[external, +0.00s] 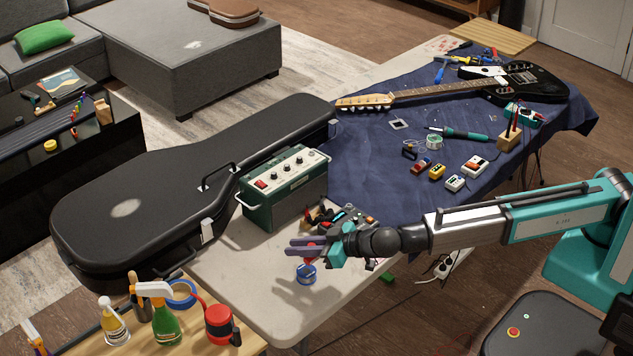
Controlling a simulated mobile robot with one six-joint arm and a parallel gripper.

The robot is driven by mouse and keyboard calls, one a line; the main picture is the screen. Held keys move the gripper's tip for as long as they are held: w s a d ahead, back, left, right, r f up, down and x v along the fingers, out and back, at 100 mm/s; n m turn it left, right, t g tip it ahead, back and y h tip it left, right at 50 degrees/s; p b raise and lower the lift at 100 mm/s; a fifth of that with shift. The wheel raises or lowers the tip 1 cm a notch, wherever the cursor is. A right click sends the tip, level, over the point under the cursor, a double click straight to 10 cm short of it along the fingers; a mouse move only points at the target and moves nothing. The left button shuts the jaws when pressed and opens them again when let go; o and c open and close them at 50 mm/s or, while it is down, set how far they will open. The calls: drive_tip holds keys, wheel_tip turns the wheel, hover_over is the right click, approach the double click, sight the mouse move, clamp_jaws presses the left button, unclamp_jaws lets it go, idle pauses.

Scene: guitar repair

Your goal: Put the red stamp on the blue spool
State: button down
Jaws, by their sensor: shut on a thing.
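My gripper (303,247) reaches in from the right over the pale table. Its jaws are shut on the red stamp (310,257), which shows only as a small red patch between and below the fingers. The blue spool (306,275) stands on the table directly below the gripper in the picture. The stamp's lower end appears just above or at the spool's top; I cannot tell whether they touch. The fingers hide most of the stamp.
A green amplifier (285,188) and a black guitar case (185,190) stand behind and left. Small tools clutter the table (240,290) behind the gripper. A blue cloth (365,165) bears a guitar (525,82) and pedals. The table left of the spool is clear.

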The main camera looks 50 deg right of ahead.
drive_tip(key=shift+w+a+f, duration=0.1)
drive_tip(key=shift+w+a, duration=0.4)
drive_tip(key=shift+w, duration=0.05)
drive_tip(key=shift+f+p, duration=0.4)
drive_tip(key=shift+f, duration=1.35)
drive_tip(key=shift+f+b, duration=0.15)
drive_tip(key=shift+b, duration=0.15)
drive_tip(key=c, duration=1.6)
unclamp_jaws()
drive_tip(key=shift+c, duration=0.2)
drive_tip(key=shift+r+p, duration=0.2)
drive_tip(key=shift+p, duration=0.15)
